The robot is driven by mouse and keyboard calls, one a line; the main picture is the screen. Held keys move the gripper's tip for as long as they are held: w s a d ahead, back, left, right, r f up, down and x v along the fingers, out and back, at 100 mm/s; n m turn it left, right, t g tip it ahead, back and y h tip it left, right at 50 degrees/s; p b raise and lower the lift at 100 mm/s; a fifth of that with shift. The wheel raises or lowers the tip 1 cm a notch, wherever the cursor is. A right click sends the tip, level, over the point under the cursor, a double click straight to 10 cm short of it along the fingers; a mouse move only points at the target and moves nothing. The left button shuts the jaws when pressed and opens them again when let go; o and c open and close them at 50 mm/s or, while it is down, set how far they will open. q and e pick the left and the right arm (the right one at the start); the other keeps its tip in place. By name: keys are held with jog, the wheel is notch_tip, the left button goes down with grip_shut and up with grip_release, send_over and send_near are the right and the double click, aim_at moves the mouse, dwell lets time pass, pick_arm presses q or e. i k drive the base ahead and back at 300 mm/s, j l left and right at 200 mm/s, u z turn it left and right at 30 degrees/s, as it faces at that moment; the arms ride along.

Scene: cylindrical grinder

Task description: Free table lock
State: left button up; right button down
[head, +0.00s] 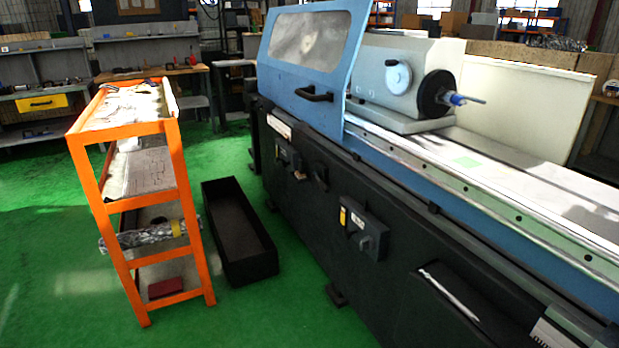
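The cylindrical grinder (330,200) runs from the centre to the right edge, with a dark front and a blue-edged long table (480,190). On its front are a grey control box (362,232) with a small knob and a yellow label, a small dark knob (319,175), and another lever or switch unit (288,157) further left. I cannot tell which of these is the table lock. A blue guard (315,45) with a window and black handle (314,94) stands before the headstock (395,80). Neither of my grippers shows.
An orange shelf cart (140,265) stands on the green floor at left. An empty black open box (240,235) lies between it and the grinder. Workbenches (40,135) line the back left. The front-left floor is clear.

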aim_at(326, 188)
jog(key=i+u, duration=0.45)
jog(key=i, duration=0.6)
